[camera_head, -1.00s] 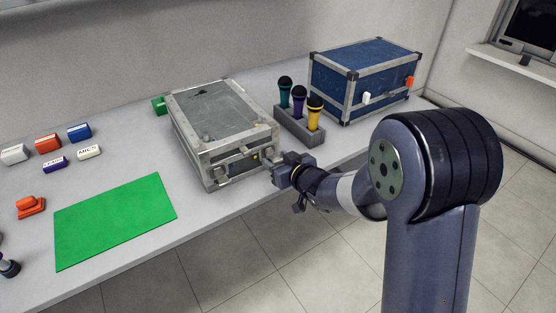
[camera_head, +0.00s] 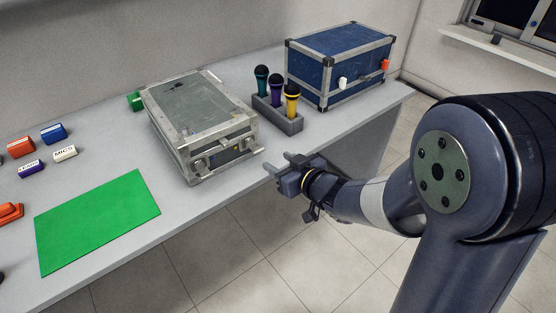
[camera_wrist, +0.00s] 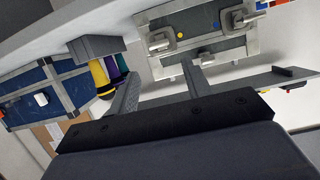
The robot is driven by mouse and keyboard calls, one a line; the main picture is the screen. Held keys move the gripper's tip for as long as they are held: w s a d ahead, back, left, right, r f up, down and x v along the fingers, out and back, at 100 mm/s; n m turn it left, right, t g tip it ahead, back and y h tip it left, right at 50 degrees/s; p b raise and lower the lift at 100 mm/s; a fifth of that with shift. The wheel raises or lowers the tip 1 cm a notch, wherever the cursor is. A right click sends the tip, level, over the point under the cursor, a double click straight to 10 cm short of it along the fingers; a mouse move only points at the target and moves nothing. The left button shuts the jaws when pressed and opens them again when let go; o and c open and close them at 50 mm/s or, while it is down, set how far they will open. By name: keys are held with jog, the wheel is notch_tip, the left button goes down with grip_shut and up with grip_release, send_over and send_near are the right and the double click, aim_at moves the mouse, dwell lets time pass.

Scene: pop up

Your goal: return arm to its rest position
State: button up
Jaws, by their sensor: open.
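My gripper (camera_head: 281,168) is open and empty, just off the front edge of the table, to the right of the grey metal case (camera_head: 200,115). It does not touch the case. In the wrist view, my gripper's two fingers (camera_wrist: 158,85) stand apart with nothing between them. The grey case's latched front (camera_wrist: 205,32) shows upside down beyond the fingertips. My arm reaches in from the right side of the head view.
The grey case is closed. Right of it, a grey holder (camera_head: 277,116) carries three microphones, beside a blue case (camera_head: 340,68). A green mat (camera_head: 97,219) lies at left, with several small labelled blocks behind it. Floor (camera_head: 235,255) is clear in front of the table.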

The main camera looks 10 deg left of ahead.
aim_at(259, 150)
jog(key=b+x, duration=0.1)
jog(key=x, duration=1)
jog(key=shift+f, duration=0.1)
jog(key=shift+f+b, duration=0.1)
jog(key=shift+b, duration=0.3)
jog(key=shift+s, duration=0.1)
jog(key=shift+r, duration=0.3)
